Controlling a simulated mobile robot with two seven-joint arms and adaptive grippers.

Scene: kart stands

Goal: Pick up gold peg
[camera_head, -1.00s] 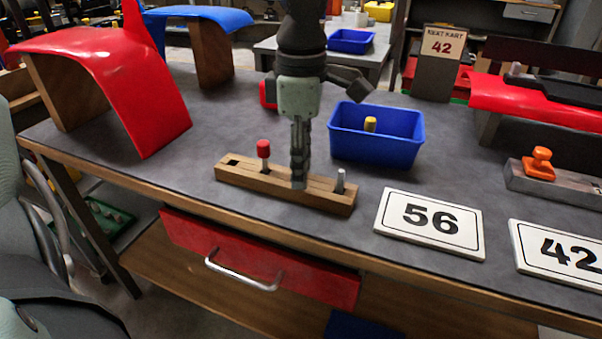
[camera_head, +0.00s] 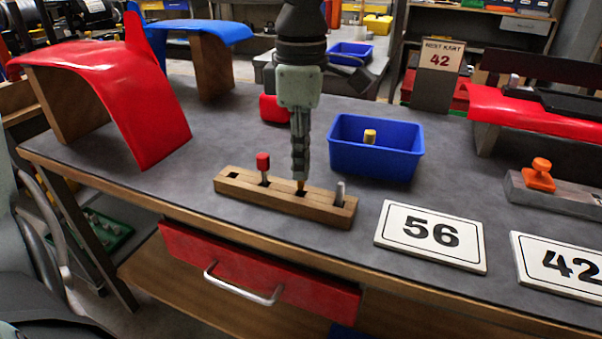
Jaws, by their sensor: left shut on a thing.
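My left gripper (camera_head: 300,172) points straight down over the wooden peg block (camera_head: 325,208). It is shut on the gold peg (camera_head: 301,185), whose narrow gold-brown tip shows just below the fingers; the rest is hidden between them. The tip is at or just above a dark square hole in the block; I cannot tell if it is clear of it. A red-topped peg (camera_head: 263,163) and a silver peg (camera_head: 340,192) stand in the block on either side. The hole at the left end is empty. My right gripper is not in view.
A blue bin (camera_head: 375,165) holding a yellow piece (camera_head: 369,136) stands right of the gripper. Number plates 56 (camera_head: 432,235) and 42 (camera_head: 565,265) lie at the front right. A red fairing (camera_head: 120,90) stands at left. A red object (camera_head: 275,109) sits behind my gripper.

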